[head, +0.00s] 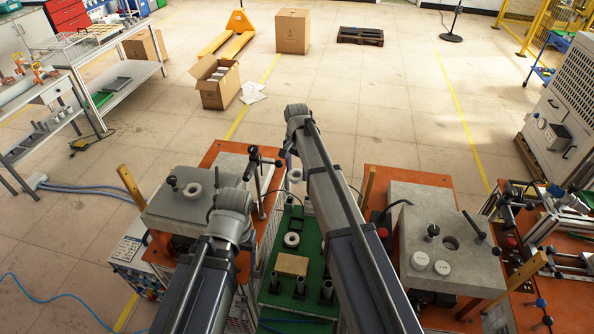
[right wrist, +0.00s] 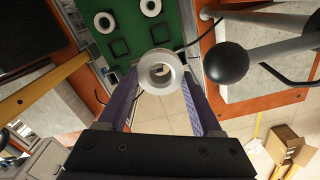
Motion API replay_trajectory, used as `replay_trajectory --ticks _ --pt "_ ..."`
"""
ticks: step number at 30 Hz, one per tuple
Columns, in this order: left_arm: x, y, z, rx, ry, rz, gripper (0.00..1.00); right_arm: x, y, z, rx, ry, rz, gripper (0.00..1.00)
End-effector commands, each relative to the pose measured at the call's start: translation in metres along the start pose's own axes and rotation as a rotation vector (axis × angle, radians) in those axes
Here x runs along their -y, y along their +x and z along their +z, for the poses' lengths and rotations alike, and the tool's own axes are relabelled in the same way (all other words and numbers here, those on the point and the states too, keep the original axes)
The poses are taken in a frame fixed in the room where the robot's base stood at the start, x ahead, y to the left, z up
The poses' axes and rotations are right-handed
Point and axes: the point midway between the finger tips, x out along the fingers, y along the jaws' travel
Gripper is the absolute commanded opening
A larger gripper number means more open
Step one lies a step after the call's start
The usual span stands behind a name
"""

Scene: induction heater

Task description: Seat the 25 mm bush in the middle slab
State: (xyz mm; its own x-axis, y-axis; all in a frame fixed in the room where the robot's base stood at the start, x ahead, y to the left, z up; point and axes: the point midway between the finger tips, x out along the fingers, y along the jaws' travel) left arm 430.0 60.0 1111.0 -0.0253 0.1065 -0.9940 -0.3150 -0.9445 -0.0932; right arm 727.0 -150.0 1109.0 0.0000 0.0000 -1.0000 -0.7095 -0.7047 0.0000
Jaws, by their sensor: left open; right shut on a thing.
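My right gripper (right wrist: 160,82) is shut on a pale grey ring-shaped bush, the held bush (right wrist: 160,70), with its hole facing the camera. The held bush also shows in the head view (head: 295,175), just left of my right arm. A grey slab on the left (head: 165,212) has a ring on it. A right slab (head: 412,205) has an open round hole. I cannot tell which is the middle slab. My left gripper is hidden behind its arm.
A green board (head: 270,284) lies between the stands, with a loose ring (head: 291,240), a tan block (head: 291,264) and dark cylinders. A black ball knob (right wrist: 226,62) is close to the right of the held bush. Two pale discs lie on the right slab.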

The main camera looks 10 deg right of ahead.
Motion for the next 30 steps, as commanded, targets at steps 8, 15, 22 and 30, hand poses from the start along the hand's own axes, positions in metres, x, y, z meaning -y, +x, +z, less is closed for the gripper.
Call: replay_trajectory --ticks 8,15,22,30 --pt "0.002 -0.018 0.001 0.001 -0.001 0.000 0.78 0.000 -0.018 0.000 0.000 0.000 0.000 0.01" --pt "0.002 -0.026 0.002 0.001 0.000 0.000 0.78 0.000 -0.026 0.000 0.000 0.000 0.000 0.01" --pt "0.004 -0.044 0.003 0.002 0.002 0.000 0.78 0.000 -0.044 0.000 0.000 0.000 0.000 0.01" --pt "0.006 -0.065 0.004 0.003 0.004 0.000 0.78 0.000 -0.065 0.000 0.000 0.000 0.000 0.01"
